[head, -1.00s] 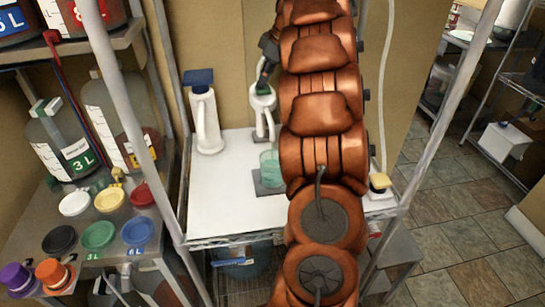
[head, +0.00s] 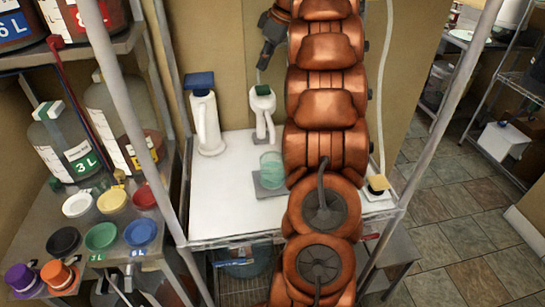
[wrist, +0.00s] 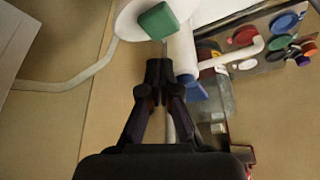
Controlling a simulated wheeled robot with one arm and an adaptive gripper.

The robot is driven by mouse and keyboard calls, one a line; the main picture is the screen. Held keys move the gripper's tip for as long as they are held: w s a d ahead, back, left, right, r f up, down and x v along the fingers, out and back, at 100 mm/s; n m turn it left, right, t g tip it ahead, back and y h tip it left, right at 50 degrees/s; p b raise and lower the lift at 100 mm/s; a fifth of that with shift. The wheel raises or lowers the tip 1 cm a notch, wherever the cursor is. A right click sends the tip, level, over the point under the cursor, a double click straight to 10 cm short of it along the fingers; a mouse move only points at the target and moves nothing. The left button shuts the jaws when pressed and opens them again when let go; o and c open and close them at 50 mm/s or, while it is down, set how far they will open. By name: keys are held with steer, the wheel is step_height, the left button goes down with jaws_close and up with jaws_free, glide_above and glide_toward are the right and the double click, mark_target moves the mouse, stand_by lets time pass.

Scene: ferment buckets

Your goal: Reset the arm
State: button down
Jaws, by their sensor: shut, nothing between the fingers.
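My gripper (head: 262,66) hangs at the end of my copper-coloured arm, above the white jug with the green cap (head: 263,104). Its two dark fingers are together and empty, with a clear gap between them and the cap. In the wrist view, my gripper (wrist: 160,72) also shows its fingertips closed together. The green cap (wrist: 158,22) appears just past the fingertips there. My arm hides part of the white counter (head: 222,208) and whatever is behind it.
A white jug with a blue cap (head: 205,122) stands left on the counter. A greenish cup (head: 271,170) sits on a grey pad. A rack at left holds large bottles, coloured lids (head: 101,236) and small cups. Upright metal posts (head: 123,120) flank the counter. Tiled floor is open at right.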

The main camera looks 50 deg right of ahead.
stand_by(0.5)
steer(key=s+a+f+m+g, duration=0.1)
steer(key=s+a+f, duration=0.1)
steer(key=a, duration=0.6)
steer(key=s+a+f+m+g, duration=0.1)
steer(key=s+a+f+m, duration=0.1)
steer(key=a, duration=0.7)
steer(key=s+a+f+m+g, duration=0.1)
steer(key=s+a+f, duration=0.15)
steer(key=a, duration=0.55)
steer(key=s+a+f+g, duration=0.1)
steer(key=s+a+f, duration=0.3)
steer(key=s, duration=0.3)
steer(key=s+a+f+g+h, duration=0.1)
steer(key=s+a+f, duration=0.3)
steer(key=s, duration=0.4)
steer(key=s+a+f+g, duration=0.1)
steer(key=s+a+f, duration=0.3)
steer(key=s, duration=0.4)
steer(key=shift+a+f+m+h, duration=0.2)
steer(key=shift+a+m+h, duration=0.1)
steer(key=shift+h, duration=0.1)
steer(key=shift+s, duration=0.1)
